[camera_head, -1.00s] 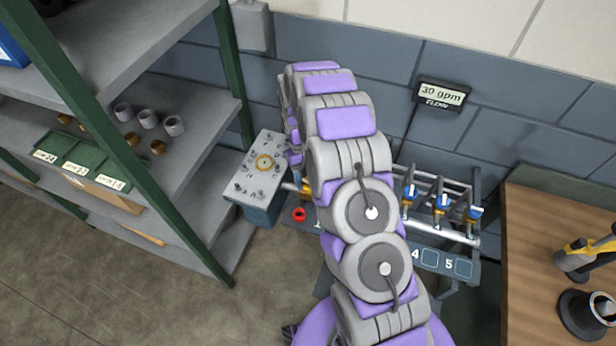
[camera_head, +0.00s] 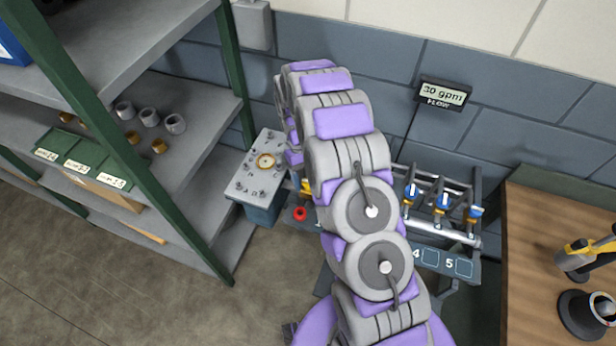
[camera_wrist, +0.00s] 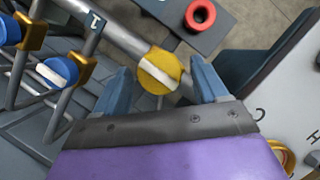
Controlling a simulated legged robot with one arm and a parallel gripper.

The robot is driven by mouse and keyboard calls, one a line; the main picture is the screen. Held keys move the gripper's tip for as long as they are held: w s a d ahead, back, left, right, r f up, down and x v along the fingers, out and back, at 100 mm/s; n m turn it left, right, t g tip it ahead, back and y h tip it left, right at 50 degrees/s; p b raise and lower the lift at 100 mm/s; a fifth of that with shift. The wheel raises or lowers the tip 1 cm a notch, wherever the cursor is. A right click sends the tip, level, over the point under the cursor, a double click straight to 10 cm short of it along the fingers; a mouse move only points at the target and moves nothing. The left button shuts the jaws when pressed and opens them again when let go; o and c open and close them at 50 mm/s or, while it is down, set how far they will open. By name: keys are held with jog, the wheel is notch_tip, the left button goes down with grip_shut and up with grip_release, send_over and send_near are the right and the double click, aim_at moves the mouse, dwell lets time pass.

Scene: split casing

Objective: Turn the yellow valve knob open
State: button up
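The yellow valve knob (camera_wrist: 160,72) is a round disc with a pale bar across its face, at the end of a grey pipe in the wrist view. The bar runs slantwise across it. My gripper (camera_wrist: 163,66) is open, with one blue-grey finger on either side of the knob and a gap at each side. I cannot tell how deep the fingers reach around it. In the head view, my arm hides the gripper's fingers, and only a bit of yellow (camera_head: 306,187) shows beside the arm.
Blue valve knobs (camera_wrist: 60,72) sit on neighbouring pipes. A red ring (camera_wrist: 200,15) lies on the rack's base plate. A grey panel box (camera_head: 258,172) with a dial stands left of my arm, near the shelving (camera_head: 190,120). A wall display (camera_head: 444,94) reads 30 gpm. A wooden bench (camera_head: 540,250) is at right.

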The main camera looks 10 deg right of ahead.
jog(key=p+v, duration=0.1)
jog(key=v, duration=1.6)
jog(key=shift+w+r, duration=0.1)
jog(key=shift+r, duration=0.05)
